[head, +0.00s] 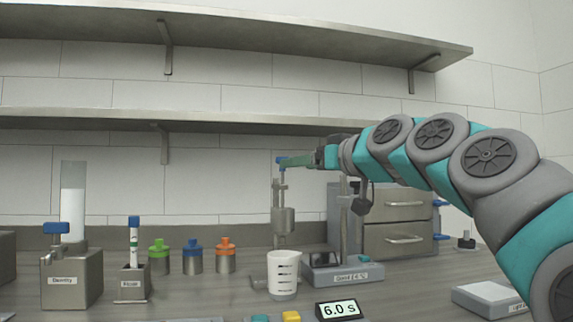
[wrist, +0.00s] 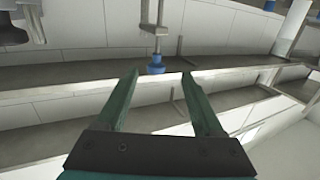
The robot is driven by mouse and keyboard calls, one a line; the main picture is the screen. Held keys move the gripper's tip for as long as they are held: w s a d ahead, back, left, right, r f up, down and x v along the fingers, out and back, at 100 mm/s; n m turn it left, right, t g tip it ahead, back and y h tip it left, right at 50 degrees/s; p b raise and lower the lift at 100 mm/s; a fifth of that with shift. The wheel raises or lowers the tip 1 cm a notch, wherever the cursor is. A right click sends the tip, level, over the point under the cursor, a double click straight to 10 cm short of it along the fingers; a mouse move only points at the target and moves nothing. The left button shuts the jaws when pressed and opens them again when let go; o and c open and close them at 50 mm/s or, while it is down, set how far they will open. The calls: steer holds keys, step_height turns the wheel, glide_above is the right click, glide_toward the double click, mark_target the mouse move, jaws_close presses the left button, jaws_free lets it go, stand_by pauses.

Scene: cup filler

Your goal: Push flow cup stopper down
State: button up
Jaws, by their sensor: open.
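The flow cup (head: 284,220) is a grey metal cup held on a stand, above a white beaker (head: 284,272) with black marks. Its stopper has a blue top (head: 281,162) on a thin rod rising above the cup. The blue stopper top also shows in the wrist view (wrist: 156,68), in line with the gap between the fingertips; I cannot tell whether it is between them or just beyond. My gripper (head: 296,161) reaches in from the right at the stopper's height. In the wrist view my gripper (wrist: 160,76) is open, with a gap on both sides of the stopper.
A timer (head: 339,309) reads 6.0 s. A device with a post (head: 342,276) stands right of the beaker, drawers (head: 398,240) behind. Green, blue and orange capped bottles (head: 192,258) and a density box (head: 72,281) are at left. A shelf (head: 200,122) hangs above.

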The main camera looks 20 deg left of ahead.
steer(key=shift+r+p+x, duration=0.25)
steer(key=shift+r+x, duration=0.05)
steer(key=shift+x, duration=1.05)
steer(key=shift+r+p+x, duration=0.25)
steer(key=shift+p+x, duration=0.05)
steer(key=shift+x, duration=1.1)
steer(key=shift+r+p+x, duration=0.25)
steer(key=shift+r+x, duration=0.05)
steer(key=shift+x, duration=1.05)
steer(key=shift+w+d, duration=0.1)
steer(key=shift+w, duration=0.1)
steer(key=shift+c, duration=0.4)
jaws_close()
